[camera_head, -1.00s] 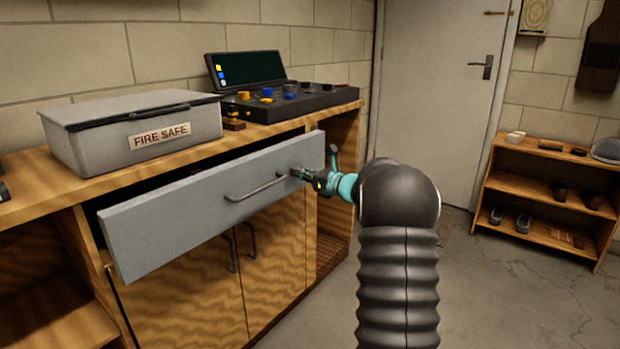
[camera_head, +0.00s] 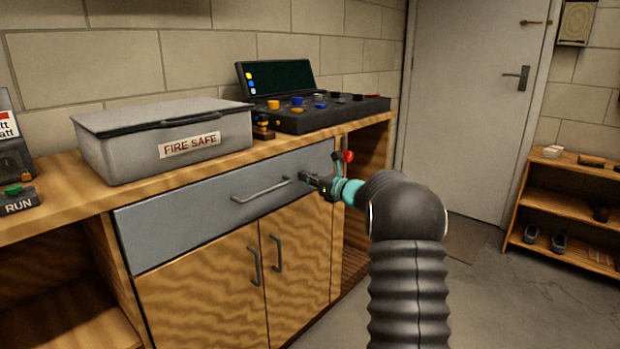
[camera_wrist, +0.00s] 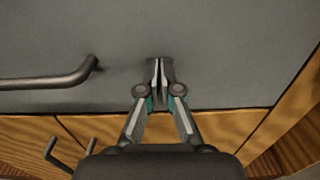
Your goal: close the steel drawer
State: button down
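The steel drawer (camera_head: 178,225) is a grey-blue front panel under the wooden counter. In the head view it sits flush with the cabinet front, with no visible gap above it. Its bar handle (camera_head: 262,192) is on the front; the handle also shows at the left in the wrist view (camera_wrist: 50,80). My gripper (camera_head: 306,178) is at the right part of the drawer front, to the right of the handle. In the wrist view my gripper (camera_wrist: 159,70) has its fingertips together, pointing at the grey panel and seemingly touching it. Nothing shows between the fingers.
A grey box marked FIRE SAFE (camera_head: 170,140) and a black control console (camera_head: 320,112) stand on the counter (camera_head: 70,205). Cabinet doors (camera_head: 205,290) with handles are below the drawer. A low wooden shelf (camera_head: 560,205) stands at the right, with open floor (camera_head: 500,300) before it.

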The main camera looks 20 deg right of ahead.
jog(key=shift+w+a+r, duration=0.1)
jog(key=shift+a+r, duration=0.05)
jog(key=shift+a, duration=0.05)
jog(key=b+v, duration=0.1)
jog(key=v, duration=1.3)
jog(key=shift+d+b, duration=0.2)
jog(key=shift+b, duration=0.2)
